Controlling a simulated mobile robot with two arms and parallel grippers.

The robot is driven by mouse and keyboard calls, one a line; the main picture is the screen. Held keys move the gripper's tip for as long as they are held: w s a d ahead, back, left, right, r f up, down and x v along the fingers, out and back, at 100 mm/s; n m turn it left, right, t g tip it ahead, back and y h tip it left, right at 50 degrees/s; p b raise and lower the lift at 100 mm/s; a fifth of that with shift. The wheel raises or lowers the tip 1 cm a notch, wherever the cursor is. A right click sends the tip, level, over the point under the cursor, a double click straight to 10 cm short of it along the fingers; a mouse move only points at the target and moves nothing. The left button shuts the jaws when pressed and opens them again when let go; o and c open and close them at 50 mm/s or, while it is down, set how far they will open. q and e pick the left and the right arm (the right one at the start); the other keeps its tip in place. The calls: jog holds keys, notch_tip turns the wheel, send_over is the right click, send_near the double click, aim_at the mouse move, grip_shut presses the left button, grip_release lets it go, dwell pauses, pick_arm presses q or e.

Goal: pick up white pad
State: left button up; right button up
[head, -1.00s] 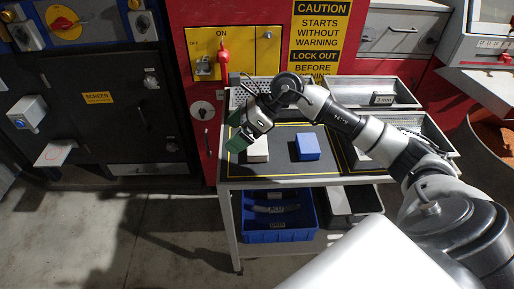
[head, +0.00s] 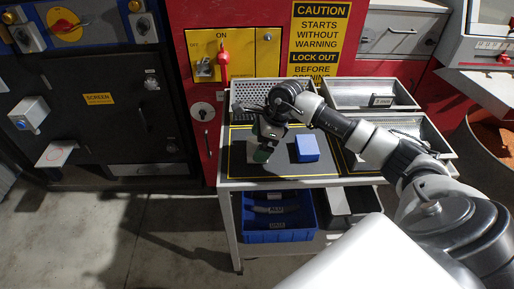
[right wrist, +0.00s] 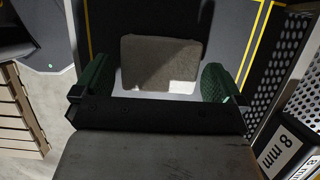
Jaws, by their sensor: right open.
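The white pad (right wrist: 160,62) lies on the dark mat and looks grey in shadow in the right wrist view, with a bright strip along its lower edge. My right gripper (right wrist: 158,81) is open, its green fingertips standing either side of the pad with a gap on each side. In the head view the right gripper (head: 262,154) points down over the pad's place and hides most of it. A blue block (head: 306,148) lies on the mat to the right. My left gripper is not in view.
A blue crate (head: 270,237) sits on the shelf below. A red cabinet with a switch panel (head: 237,53) rises behind the table.

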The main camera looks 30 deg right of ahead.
jog(key=shift+x, duration=1.05)
jog(key=c, duration=0.6)
notch_tip(320, 180, up, 10)
jog(key=shift+r+b, duration=0.1)
jog(key=shift+b, duration=0.2)
jog(key=o, duration=0.3)
jog(key=shift+c, duration=1.2)
